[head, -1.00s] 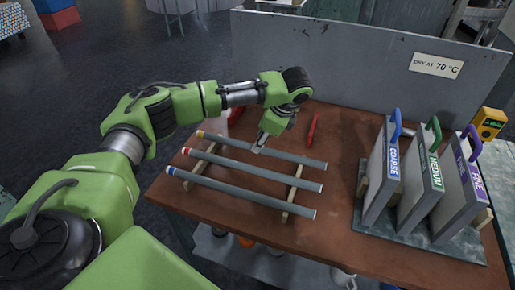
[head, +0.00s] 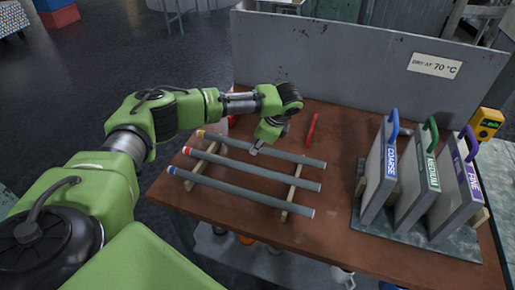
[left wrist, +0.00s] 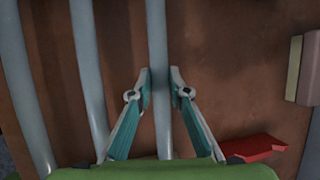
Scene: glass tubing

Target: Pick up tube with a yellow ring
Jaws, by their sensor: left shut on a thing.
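Three grey tubes lie side by side across two wooden strips on the brown table. The far tube (head: 299,158) has a yellow ring at its left end. The middle tube (head: 250,170) has a red ring and the near tube (head: 240,193) a blue ring. My left gripper (head: 256,149) is shut on the yellow-ringed tube near its middle. In the left wrist view the fingers (left wrist: 159,85) lie on either side of that tube (left wrist: 157,40). The tube appears to rest on the strips still. My right gripper is not in view.
A red object (head: 312,130) lies behind the tubes. A rack (head: 415,238) with coarse, medium and fine panels stands on the right. A grey upright panel (head: 340,65) closes the back of the table. The table between tubes and rack is clear.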

